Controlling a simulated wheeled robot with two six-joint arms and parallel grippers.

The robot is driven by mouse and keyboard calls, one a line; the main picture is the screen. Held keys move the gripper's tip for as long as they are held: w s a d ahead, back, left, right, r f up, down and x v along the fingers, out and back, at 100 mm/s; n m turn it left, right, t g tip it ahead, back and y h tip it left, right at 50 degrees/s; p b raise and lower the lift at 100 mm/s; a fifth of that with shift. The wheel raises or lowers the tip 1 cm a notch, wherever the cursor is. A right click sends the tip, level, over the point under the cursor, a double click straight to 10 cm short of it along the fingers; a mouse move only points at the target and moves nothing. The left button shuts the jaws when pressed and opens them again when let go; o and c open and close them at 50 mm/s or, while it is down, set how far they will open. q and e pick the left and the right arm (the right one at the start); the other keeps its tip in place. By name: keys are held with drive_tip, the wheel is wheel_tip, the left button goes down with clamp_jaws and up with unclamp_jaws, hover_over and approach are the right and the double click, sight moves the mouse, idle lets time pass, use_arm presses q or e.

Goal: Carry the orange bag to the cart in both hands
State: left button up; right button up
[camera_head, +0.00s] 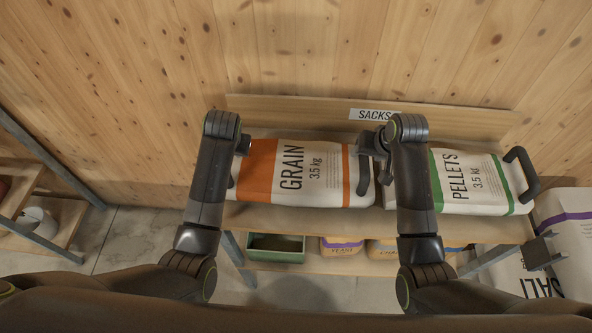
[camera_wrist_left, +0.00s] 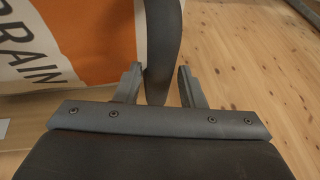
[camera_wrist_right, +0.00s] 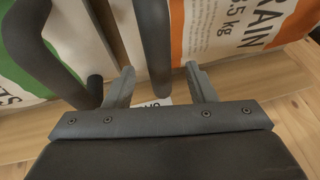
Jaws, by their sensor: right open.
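The orange bag (camera_head: 322,180), white with orange bands and marked GRAIN, lies on the wooden shelf with a dark handle at each end. My left gripper (camera_wrist_left: 158,76) is open, with its fingers on either side of the bag's left handle (camera_wrist_left: 162,35). In the head view my left gripper is mostly hidden by its own arm. My right gripper (camera_head: 372,143) is open at the bag's right end. In the right wrist view its fingers (camera_wrist_right: 160,76) stand on either side of the right handle (camera_wrist_right: 152,35). I cannot make out a cart.
A green-banded PELLETS bag (camera_head: 475,182) lies close on the right, its near handle beside my right gripper. A SACKS label (camera_head: 374,114) is on the back board. A green bin (camera_head: 275,248) and small bags sit below. A SALT bag (camera_head: 545,285) is at lower right.

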sight(363, 157)
use_arm(q)
drive_tip(key=shift+x, duration=1.95)
use_arm(e)
drive_tip(key=shift+x, duration=1.95)
use_arm(q)
drive_tip(key=shift+c, duration=0.5)
use_arm(e)
drive_tip(key=shift+c, duration=0.3)
use_arm(q)
clamp_jaws()
use_arm(e)
drive_tip(key=c, duration=0.7)
clamp_jaws()
